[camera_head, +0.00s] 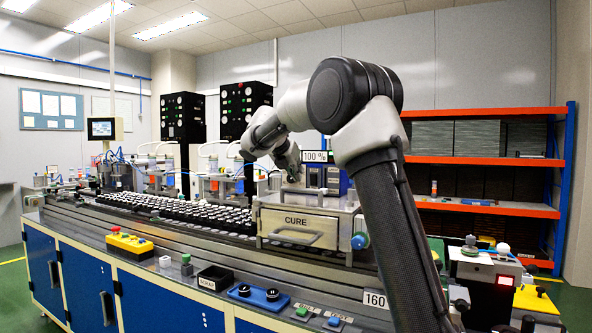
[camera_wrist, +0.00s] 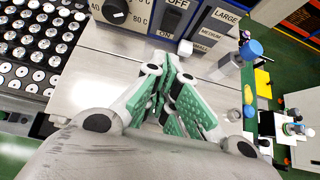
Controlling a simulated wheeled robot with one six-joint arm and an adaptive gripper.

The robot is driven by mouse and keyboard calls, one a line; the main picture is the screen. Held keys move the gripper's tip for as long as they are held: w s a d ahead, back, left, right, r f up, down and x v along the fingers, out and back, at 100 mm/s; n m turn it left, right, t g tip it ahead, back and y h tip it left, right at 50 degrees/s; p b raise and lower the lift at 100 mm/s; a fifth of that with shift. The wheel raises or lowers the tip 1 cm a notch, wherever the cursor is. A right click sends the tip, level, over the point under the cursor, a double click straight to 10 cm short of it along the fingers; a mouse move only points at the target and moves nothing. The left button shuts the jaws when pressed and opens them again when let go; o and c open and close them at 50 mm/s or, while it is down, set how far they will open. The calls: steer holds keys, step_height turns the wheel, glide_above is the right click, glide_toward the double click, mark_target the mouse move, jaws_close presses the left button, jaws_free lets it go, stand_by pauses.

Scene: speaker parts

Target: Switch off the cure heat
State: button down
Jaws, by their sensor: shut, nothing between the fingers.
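The CURE oven (camera_head: 297,226), a metal box with a front drawer handle, stands on the bench in the head view. A blue control box (camera_head: 337,180) sits on its top. My gripper (camera_wrist: 175,95) is shut and empty, above the oven's metal top, apart from the panel. In the head view my gripper (camera_head: 291,172) is partly hidden.
Rows of black-and-white speaker parts (camera_head: 180,212) fill the conveyor left of the oven. A LARGE, MEDIUM, SMALL scale (camera_wrist: 216,28) is right of the switch labels. A blue round knob (camera_head: 360,241) projects at the oven's right. An orange-shelved rack (camera_head: 480,209) stands behind.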

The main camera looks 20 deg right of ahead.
mark_target(312, 178)
steer(key=x, duration=0.6)
steer(key=shift+w+d+r, duration=0.2)
steer(key=shift+w+d, duration=0.75)
steer(key=shift+d, duration=0.3)
steer(key=shift+w+d, duration=0.25)
steer(key=shift+r, duration=0.1)
steer(key=shift+w+d+r, duration=0.2)
steer(key=shift+d, duration=0.15)
steer(key=shift+r, duration=0.8)
